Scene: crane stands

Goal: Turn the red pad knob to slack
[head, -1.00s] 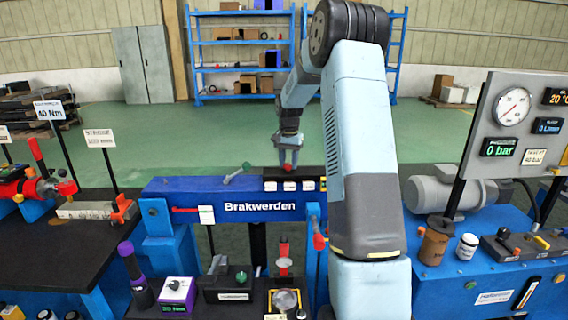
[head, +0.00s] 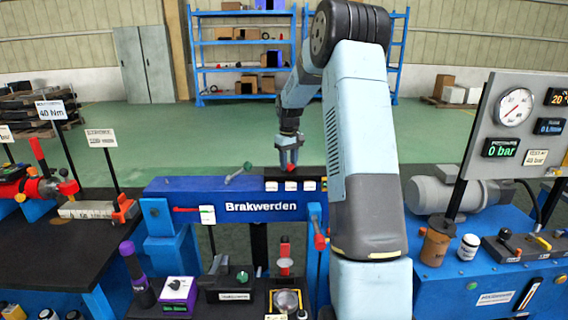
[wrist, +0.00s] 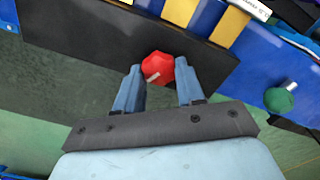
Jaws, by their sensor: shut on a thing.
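The red pad knob (wrist: 158,68) is a faceted red knob with a short white pointer mark, on the dark front face of a black block. It shows in the head view (head: 291,169) as a small red spot just below my gripper (head: 289,158). In the wrist view my gripper (wrist: 158,80) has one blue-grey finger on each side of the knob and is shut on it. The white mark points to the lower left in that view. The slack marking cannot be read; the small labels (head: 289,187) below the knob are too small.
The knob's block sits on the blue Brakwerden beam (head: 235,207). A green knob (wrist: 279,99) with a pale lever stands on the beam beside it. A red-handled lever (head: 319,240) hangs at the beam's right end. Open green floor lies behind.

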